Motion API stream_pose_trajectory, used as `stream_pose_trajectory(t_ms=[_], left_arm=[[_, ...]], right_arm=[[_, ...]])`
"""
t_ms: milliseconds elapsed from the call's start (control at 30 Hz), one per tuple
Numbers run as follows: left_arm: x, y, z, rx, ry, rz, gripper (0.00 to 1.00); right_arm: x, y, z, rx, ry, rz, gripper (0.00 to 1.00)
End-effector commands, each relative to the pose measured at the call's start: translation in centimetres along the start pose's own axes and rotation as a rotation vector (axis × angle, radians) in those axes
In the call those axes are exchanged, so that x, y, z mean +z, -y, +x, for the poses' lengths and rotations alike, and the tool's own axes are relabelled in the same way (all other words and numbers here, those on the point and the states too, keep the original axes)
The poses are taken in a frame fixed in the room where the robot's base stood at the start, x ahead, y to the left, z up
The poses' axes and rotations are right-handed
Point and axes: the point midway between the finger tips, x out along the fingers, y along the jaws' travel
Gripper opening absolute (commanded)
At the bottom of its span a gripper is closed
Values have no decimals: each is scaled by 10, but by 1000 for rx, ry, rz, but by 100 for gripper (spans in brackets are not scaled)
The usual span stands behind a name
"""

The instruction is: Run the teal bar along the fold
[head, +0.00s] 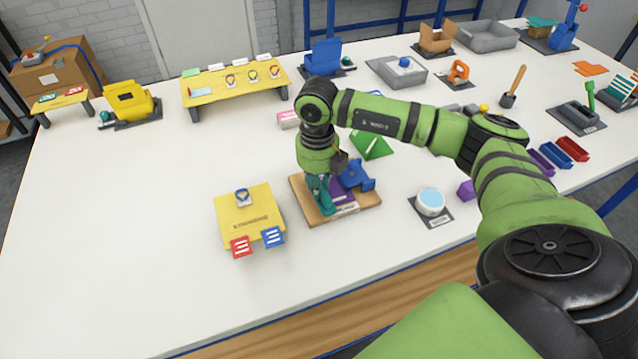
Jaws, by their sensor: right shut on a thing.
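My right gripper (327,176) points down over a wooden board (368,203) near the middle front of the table. It is shut on the teal bar (322,197), which stands at the left part of the board. A purple piece (343,192) lies on the board just right of the bar, partly covered by the gripper and a blue fixture (357,175). The fold itself is too small and too hidden to make out. I cannot tell whether the bar touches the purple piece. My left gripper is not in the head view.
A white round tub (430,201) on a dark mat and a purple block (466,190) are to the right. A green piece (372,146) lies behind.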

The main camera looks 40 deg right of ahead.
Motion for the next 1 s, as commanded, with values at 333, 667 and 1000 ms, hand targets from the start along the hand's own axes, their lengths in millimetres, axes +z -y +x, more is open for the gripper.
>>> stream_pose_trajectory(t_ms=[333, 667, 1000], left_arm=[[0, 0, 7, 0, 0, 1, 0], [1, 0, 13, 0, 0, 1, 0], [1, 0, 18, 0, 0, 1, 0]], right_arm=[[10, 0, 1, 0, 1, 1, 0], [19, 0, 2, 0, 1, 2, 0], [28, 0, 2, -1, 0, 1, 0]])
